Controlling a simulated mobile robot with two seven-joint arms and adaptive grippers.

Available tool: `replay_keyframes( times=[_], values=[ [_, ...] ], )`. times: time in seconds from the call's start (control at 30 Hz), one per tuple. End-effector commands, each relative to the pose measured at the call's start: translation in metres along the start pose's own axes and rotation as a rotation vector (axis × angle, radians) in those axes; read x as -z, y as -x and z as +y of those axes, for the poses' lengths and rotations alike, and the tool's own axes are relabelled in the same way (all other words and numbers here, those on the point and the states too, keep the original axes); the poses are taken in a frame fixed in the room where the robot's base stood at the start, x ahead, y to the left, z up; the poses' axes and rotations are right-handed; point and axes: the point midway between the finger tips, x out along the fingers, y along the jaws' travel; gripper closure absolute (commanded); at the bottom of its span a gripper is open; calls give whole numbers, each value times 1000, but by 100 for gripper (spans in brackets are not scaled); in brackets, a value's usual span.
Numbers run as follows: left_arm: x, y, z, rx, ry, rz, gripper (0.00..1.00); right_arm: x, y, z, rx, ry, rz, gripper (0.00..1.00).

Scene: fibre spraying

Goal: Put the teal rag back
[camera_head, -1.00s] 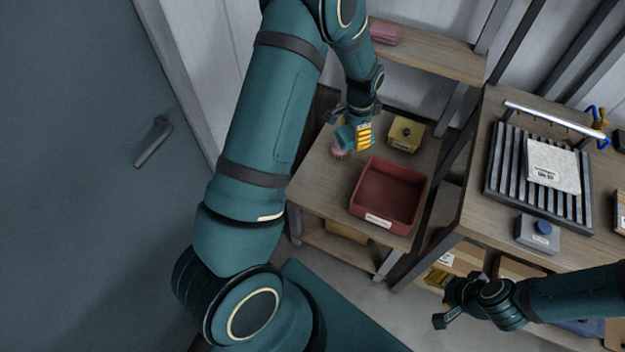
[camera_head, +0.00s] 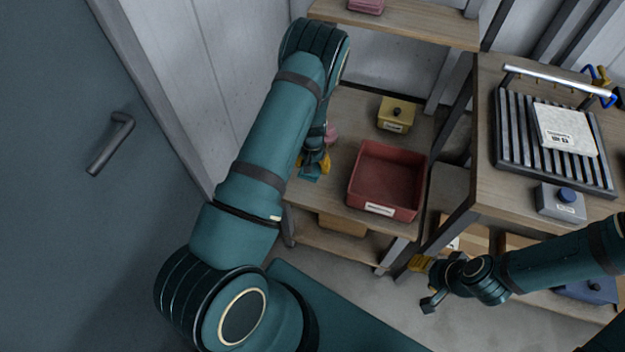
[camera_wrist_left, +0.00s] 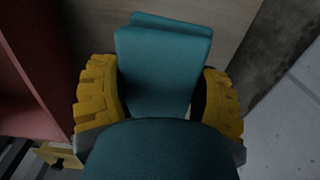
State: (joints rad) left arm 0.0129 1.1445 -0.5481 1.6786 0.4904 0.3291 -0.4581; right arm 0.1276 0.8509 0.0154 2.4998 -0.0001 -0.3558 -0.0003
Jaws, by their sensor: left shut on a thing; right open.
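The teal rag (camera_wrist_left: 160,65) is a folded cloth between the yellow fingertips of my left gripper (camera_wrist_left: 160,95) in the left wrist view. In the head view, my left gripper (camera_head: 316,163) is over the left part of the wooden shelf (camera_head: 335,188), left of the red bin, and a bit of the teal rag (camera_head: 309,174) shows below its fingers. I cannot tell whether the rag touches the shelf. My right gripper (camera_head: 426,283) is open and empty, low beside the right table.
The red bin (camera_head: 381,210) stands on the shelf. Behind it is a yellow box (camera_head: 395,115) with a knob, and a pink object (camera_head: 331,133) is near my left wrist. A rack (camera_head: 509,138) with a white packet (camera_head: 565,130) and a grey box (camera_head: 562,204) are on the right table.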

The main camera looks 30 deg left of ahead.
Motion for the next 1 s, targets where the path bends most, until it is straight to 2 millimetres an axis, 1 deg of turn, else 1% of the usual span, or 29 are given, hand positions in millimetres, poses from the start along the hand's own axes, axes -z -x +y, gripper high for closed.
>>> replay_keyframes(
  times=[0.03,0.1,0.33,0.5,0.57,0.83,0.97,1.0],
  values=[
    [0,-12,0,0,-1,0,67,0,-4,1,0,0,2,53],
    [0,-22,0,0,-3,0,67,1,-6,2,0,1,3,53],
    [0,-37,0,0,-3,1,67,1,-10,4,0,1,6,53],
    [0,-61,1,0,-4,0,67,2,-17,6,0,1,9,53],
    [0,-67,1,0,-4,-1,67,2,-18,6,0,1,10,53],
    [1,-67,1,-1,-4,1,67,2,-17,6,0,1,10,53],
    [1,-71,0,0,-4,1,67,2,-17,6,0,1,10,53],
    [1,-70,0,0,-4,1,17,2,-17,6,0,1,10,53]
  ],
)
